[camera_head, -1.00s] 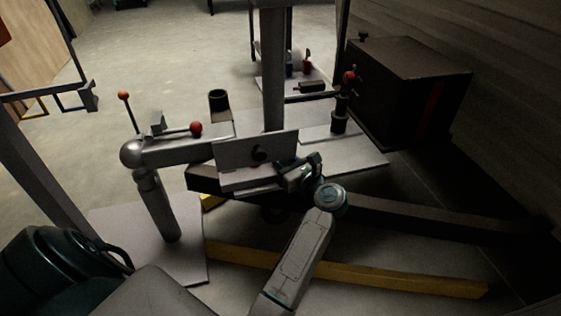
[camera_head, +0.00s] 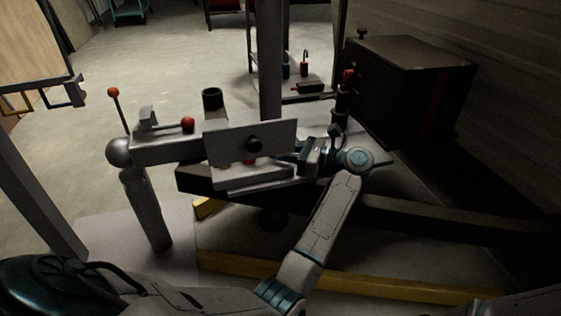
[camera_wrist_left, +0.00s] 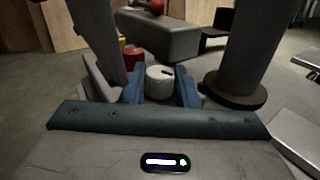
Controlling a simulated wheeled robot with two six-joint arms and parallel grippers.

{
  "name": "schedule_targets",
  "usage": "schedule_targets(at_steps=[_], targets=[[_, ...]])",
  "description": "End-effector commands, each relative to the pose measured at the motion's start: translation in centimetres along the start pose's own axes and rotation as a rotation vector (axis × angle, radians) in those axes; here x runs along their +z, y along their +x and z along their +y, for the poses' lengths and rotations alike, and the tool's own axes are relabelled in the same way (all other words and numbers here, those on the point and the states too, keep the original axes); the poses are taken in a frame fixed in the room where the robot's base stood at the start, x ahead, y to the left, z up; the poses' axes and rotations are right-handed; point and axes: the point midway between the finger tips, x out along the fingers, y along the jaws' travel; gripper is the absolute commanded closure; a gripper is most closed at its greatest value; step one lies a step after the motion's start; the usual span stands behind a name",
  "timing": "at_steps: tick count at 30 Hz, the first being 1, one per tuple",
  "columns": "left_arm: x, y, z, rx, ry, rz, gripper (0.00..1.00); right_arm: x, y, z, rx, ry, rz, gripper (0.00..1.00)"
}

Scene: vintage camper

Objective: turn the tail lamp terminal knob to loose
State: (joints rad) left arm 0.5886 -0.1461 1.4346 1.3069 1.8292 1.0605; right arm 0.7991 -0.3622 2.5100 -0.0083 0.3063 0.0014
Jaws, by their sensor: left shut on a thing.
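A pale round knob (camera_wrist_left: 159,82) with a dark mark on its top sits between the two blue fingers of my left gripper (camera_wrist_left: 160,92) in the left wrist view. The gripper is shut on it. A red knob (camera_wrist_left: 132,58) stands just beyond, to the left. In the head view my left gripper (camera_head: 297,153) reaches leftward behind the right end of a grey upright plate (camera_head: 226,137); the pale knob is hidden there. A black knob (camera_head: 254,144) is on the plate's near face. I cannot read any label. My right gripper is not in view.
A grey coupler with a ball end (camera_head: 118,152) and a red-tipped lever (camera_head: 188,125) stands left of the plate. A thick post (camera_head: 270,65) rises behind it. A dark box (camera_head: 410,85) stands to the right. Thick columns flank the gripper in the left wrist view.

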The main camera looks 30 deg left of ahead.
Motion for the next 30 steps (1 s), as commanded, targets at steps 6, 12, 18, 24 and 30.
schedule_targets(at_steps=[6,12,18,24,30], targets=[[-0.2,0.1,-0.2,0.098,0.0,0.002,0.95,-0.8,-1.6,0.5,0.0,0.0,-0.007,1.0],[-0.1,0.1,-0.3,0.14,0.001,0.004,0.95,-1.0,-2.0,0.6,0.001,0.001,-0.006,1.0],[0.0,0.1,-0.2,0.15,0.002,0.005,0.95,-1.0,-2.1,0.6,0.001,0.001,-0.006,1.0],[0.0,0.1,-0.2,0.15,0.002,0.005,0.95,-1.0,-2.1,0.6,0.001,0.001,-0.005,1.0],[0.0,0.1,-0.2,0.149,0.002,0.005,0.51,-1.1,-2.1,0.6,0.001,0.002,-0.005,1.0]])
